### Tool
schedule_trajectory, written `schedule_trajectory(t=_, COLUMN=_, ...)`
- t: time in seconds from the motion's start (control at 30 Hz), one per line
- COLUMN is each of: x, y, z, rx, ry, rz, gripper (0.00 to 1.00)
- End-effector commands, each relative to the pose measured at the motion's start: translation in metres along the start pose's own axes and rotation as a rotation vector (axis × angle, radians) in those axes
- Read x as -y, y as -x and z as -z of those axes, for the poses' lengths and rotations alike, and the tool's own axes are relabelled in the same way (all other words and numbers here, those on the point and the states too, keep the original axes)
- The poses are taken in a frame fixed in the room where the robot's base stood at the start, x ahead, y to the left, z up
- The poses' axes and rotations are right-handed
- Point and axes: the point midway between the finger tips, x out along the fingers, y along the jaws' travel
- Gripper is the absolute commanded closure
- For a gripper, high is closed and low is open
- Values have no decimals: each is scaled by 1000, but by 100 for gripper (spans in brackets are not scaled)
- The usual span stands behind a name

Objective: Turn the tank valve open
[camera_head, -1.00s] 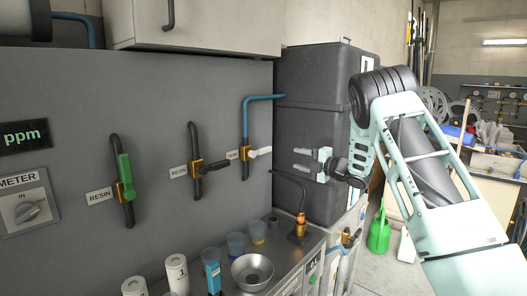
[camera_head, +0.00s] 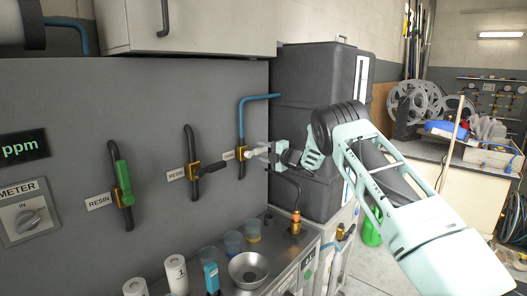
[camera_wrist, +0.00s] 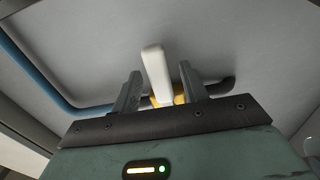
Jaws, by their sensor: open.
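The tank valve (camera_head: 242,153) is the brass valve on the blue pipe, on the grey panel. Its white lever (camera_wrist: 154,70) lies level in the head view, pointing right. In the wrist view the lever stands between the two fingers of my gripper (camera_wrist: 160,72), with gaps on both sides. My gripper is open; in the head view it is at the lever's free end, and its fingers partly cover the lever.
Left of it are a resin valve with a dark lever (camera_head: 210,167) and one with a green lever (camera_head: 121,174). Below is a counter with cups, a metal bowl (camera_head: 249,268) and a copper fitting (camera_head: 296,222). A dark tank (camera_head: 310,100) stands behind my gripper.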

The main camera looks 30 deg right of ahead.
Motion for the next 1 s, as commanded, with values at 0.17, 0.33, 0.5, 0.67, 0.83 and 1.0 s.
schedule_trajectory(t=0.17, x=0, y=0, z=0, rx=0, ry=0, rz=0, gripper=56)
schedule_trajectory(t=0.33, x=0, y=0, z=0, rx=-1, ry=0, rz=0, gripper=93)
schedule_trajectory(t=0.5, x=0, y=0, z=0, rx=-1, ry=1, rz=0, gripper=100)
schedule_trajectory(t=0.67, x=0, y=0, z=0, rx=-1, ry=21, rz=-1, gripper=100)
schedule_trajectory(t=0.83, x=-1, y=0, z=1, rx=-2, ry=87, rz=-2, gripper=100)
schedule_trajectory(t=1.0, x=-6, y=0, z=2, rx=-2, ry=206, rz=-3, gripper=100)
